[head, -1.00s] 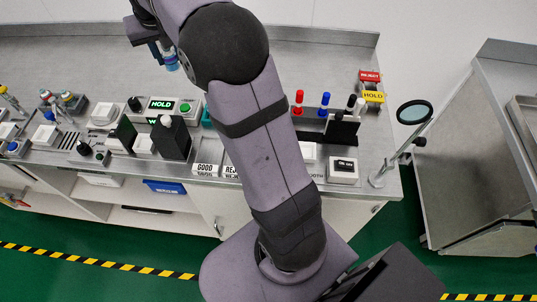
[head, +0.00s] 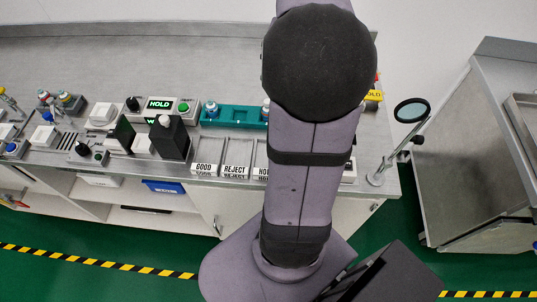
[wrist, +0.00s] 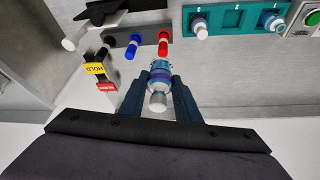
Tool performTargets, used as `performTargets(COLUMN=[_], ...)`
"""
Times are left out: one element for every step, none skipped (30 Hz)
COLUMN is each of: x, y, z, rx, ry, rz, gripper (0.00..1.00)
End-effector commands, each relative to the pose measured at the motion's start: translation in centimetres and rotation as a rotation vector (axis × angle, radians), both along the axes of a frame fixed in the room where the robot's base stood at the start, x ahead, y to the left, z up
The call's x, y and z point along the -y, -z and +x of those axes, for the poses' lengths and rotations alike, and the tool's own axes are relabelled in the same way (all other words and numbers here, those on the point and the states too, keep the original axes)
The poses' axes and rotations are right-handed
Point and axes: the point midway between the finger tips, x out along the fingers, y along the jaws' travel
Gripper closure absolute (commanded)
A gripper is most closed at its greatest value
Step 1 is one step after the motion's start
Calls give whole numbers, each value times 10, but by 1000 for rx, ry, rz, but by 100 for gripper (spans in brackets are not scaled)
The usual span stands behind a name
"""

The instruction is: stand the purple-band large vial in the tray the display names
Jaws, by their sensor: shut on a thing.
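In the wrist view my gripper (wrist: 159,92) is shut on the purple-band large vial (wrist: 159,75), whose pale cap end faces the camera. In the head view my arm hides both gripper and vial. The display (head: 160,104) reads HOLD in green. At the bench's front edge stand the trays labelled GOOD (head: 208,154), REJECT (head: 238,157) and HOLD (head: 261,158). My arm covers part of the HOLD tray.
A teal rack (head: 235,116) holds other vials behind the trays. A dark block (head: 169,137) stands left of them. A red marker (wrist: 163,40), a blue marker (wrist: 131,50) and yellow HOLD and red REJECT blocks (wrist: 96,68) are near the gripper. A magnifier (head: 411,111) stands at right.

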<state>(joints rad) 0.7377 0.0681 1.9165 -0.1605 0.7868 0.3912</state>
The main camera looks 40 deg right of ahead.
Motion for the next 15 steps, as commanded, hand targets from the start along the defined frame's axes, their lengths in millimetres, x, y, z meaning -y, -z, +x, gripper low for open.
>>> performTargets(x=[-2, -4, -7, -9, -13, -17, -22, -26, -32, -37, -41, -47, -52, -56, -62], y=[5, 8, 12, 15, 18, 22, 26, 29, 33, 36, 39, 43, 45, 47, 51], z=[-11, -16, -22, -26, -30, -35, -38, -41, -44, -46, -46, -48, -48, -49, -50], rx=[0, 1, 1, 1, 1, 2, 1, 2, 2, 2, 2, 1, 3, 3, 2], ry=[-2, -6, -20, -30, -47, -68, -93, -116, -152, -178, -207, -245, -274, -303, -343], rz=[0, 0, 2, 1, 1, 1, 2, 0, 1, 0, 1, 1, 0, 2, 2], gripper=[96, 96, 96, 96, 96, 96, 96, 96, 96, 96, 96, 96, 96, 96, 96])
